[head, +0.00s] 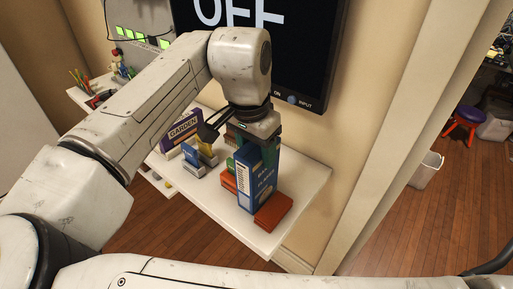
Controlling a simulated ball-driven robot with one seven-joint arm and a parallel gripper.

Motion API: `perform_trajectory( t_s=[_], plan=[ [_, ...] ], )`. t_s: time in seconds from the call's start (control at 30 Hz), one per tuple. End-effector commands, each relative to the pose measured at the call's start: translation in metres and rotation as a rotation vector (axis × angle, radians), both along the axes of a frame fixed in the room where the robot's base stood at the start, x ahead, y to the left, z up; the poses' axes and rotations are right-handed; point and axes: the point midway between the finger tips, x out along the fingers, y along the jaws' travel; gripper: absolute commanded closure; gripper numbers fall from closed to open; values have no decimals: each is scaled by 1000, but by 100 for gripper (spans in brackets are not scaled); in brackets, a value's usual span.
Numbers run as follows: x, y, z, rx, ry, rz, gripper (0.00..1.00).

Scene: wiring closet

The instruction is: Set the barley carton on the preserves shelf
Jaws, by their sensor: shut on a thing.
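A tall blue carton (257,188) with white lettering, partly readable as "BAR…" and "FLAKES", seems to be the barley carton. It is upright over the right part of a white shelf (300,176). My gripper (256,146) points down from above and is shut on the carton's top. The arm and gripper hide part of the carton's upper end. I cannot tell whether its base touches the shelf. No label shows that this is the preserves shelf.
A flat red-orange block (273,212) lies close to the carton's right, near the shelf's front edge. A purple GARDEN box (182,130) and small blue (190,154) and yellow (207,155) items stand to the left. A dark screen (300,50) hangs behind. The shelf's right end is clear.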

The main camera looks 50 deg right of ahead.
Motion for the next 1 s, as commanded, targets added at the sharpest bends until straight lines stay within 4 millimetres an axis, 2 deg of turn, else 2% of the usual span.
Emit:
perform_trajectory(
  t_s=[0.1,0.13,0.37,0.73,0.87,1.0],
  plan=[
    [0,0,-3,-1,0,0,100],
    [0,0,-3,0,0,0,42],
    [0,0,-2,0,0,0,20],
    [0,0,5,0,-1,0,19],
    [0,3,24,-1,-2,1,19],
    [0,7,54,-1,-3,1,19]
  ],
)
